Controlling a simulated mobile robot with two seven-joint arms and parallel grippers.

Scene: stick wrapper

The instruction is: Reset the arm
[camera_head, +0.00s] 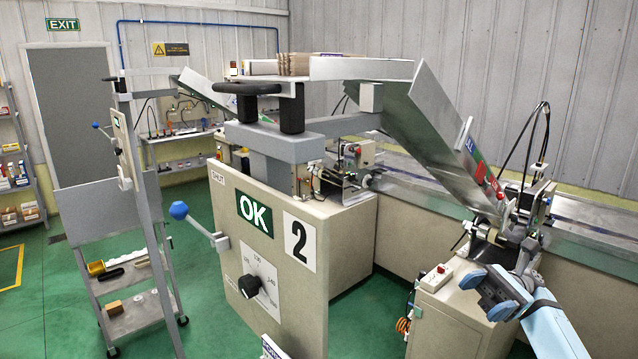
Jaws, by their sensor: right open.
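My right gripper (500,293) is at the lower right, at the end of my light blue arm that comes in from the bottom right corner. It is open, and I see nothing between its fingers. It is in front of the small machine (490,240) at the lower end of the slanted metal chute (437,135). I cannot tell whether it touches the machine. My left gripper is not in view.
A beige cabinet (330,235) with an OK sign, a black dial and a blue-knobbed lever (180,210) stands in the middle. A grey cart (140,272) stands left. A conveyor (580,210) runs behind.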

